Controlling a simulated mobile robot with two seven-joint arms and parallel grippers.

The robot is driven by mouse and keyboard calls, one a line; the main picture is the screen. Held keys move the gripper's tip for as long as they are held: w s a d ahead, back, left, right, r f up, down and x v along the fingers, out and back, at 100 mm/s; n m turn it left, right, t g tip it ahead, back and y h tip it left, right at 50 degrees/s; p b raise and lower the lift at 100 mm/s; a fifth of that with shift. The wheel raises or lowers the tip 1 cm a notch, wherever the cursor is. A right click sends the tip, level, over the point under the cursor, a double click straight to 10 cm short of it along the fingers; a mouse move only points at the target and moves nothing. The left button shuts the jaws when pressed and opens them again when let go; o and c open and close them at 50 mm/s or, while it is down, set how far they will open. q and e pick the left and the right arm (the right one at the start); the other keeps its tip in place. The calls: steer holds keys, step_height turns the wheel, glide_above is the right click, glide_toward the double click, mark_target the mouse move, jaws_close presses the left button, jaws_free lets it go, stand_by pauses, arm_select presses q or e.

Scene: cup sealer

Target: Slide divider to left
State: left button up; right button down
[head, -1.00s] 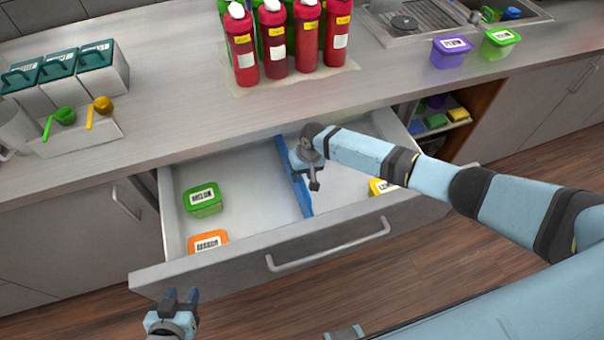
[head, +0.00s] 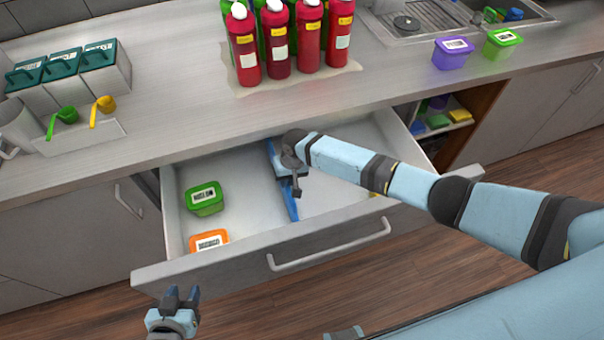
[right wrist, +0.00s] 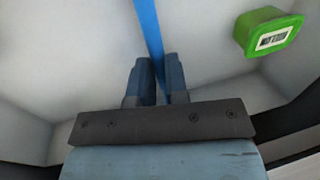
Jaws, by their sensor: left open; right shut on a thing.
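In the right wrist view the divider (right wrist: 149,32) runs between the two fingers of my right gripper (right wrist: 159,75). My left gripper (head: 181,297) is open and empty, in front of the drawer's left front corner.
A green tub (head: 205,199) and an orange tub (head: 209,241) sit in the drawer left of the divider. The green tub also shows in the right wrist view (right wrist: 268,34). A mostly hidden yellow tub is at the drawer's right. Red bottles (head: 278,45) stand on the counter.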

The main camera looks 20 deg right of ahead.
steer(key=a, duration=0.7)
steer(key=shift+s+a, duration=0.2)
steer(key=c, duration=1.1)
jaws_free()
steer(key=shift+a, duration=0.15)
steer(key=d+r, duration=0.1)
steer(key=r, duration=0.3)
steer(key=d+r, duration=0.1)
steer(key=r, duration=0.8)
steer(key=shift+w+d+r, duration=0.1)
steer(key=shift+d+r, duration=0.2)
steer(key=shift+d, duration=0.1)
